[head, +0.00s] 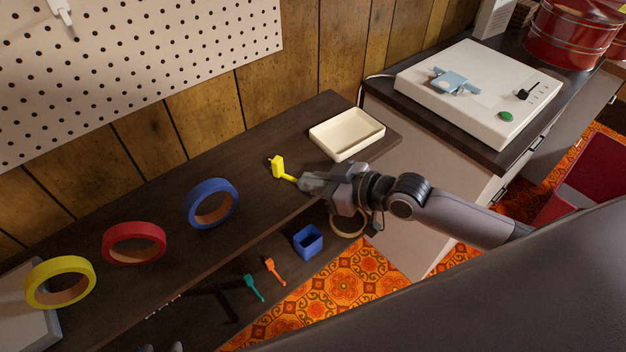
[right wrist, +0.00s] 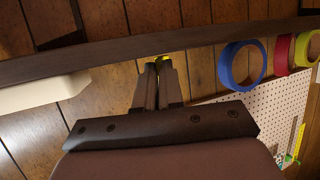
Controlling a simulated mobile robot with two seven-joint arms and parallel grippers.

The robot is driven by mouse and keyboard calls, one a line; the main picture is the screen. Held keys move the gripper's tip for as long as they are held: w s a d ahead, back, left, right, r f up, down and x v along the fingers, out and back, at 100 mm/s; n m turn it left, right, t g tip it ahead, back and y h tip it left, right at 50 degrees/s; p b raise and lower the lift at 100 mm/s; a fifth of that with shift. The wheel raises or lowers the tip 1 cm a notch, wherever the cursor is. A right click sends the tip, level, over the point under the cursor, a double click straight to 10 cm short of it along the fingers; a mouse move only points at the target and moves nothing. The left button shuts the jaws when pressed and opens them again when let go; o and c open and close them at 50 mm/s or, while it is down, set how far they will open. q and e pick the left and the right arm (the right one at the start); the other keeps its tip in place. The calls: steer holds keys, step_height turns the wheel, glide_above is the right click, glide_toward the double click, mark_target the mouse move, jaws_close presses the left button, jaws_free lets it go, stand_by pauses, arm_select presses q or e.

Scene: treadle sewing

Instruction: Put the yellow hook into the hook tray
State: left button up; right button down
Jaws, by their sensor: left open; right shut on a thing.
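The yellow hook (head: 278,168) is at the tips of my right gripper (head: 304,183), which is shut on its tail end, over the dark upper shelf. In the right wrist view a bit of the yellow hook (right wrist: 162,58) shows beyond the closed fingers (right wrist: 158,72); the rest is hidden. The cream rectangular tray (head: 347,142) looks empty and sits on the shelf to the right of and behind the hook; its side also shows in the right wrist view (right wrist: 40,94). My left gripper (head: 162,348) shows only as two fingertips, apart, at the bottom edge.
Blue (head: 211,203), red (head: 134,243) and yellow (head: 60,282) tape rolls stand left on the shelf. Lower down are a blue box (head: 308,242), an orange hook (head: 275,270), a teal hook (head: 254,287) and a tan roll (head: 348,223). A pegboard (head: 130,60) hangs behind.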

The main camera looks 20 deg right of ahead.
steer(key=shift+f, duration=0.25)
steer(key=c, duration=1.2)
jaws_free()
steer(key=shift+r, duration=0.15)
